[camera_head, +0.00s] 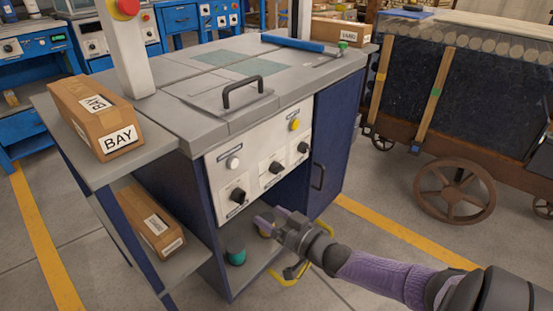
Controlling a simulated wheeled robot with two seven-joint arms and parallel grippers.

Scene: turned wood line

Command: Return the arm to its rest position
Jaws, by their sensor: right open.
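My right arm comes in from the lower right, and its gripper (268,223) is in front of the open lower bay of the grey and blue machine cabinet (330,150). The gripper is open, and I see nothing held in it. It is below the control panel (262,160) with its black knobs. A small teal-topped object (235,252) stands on the bay's floor, left of and below the gripper. A yellow looped thing (290,274) shows partly behind the wrist. My left gripper is not in view.
A BAY carton (98,120) sits on the left side shelf, with another carton (155,222) on the lower shelf. A blue cabinet door with a handle (318,176) is right of the bay. A wheeled cart (455,192) stands at the right. Floor between is clear.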

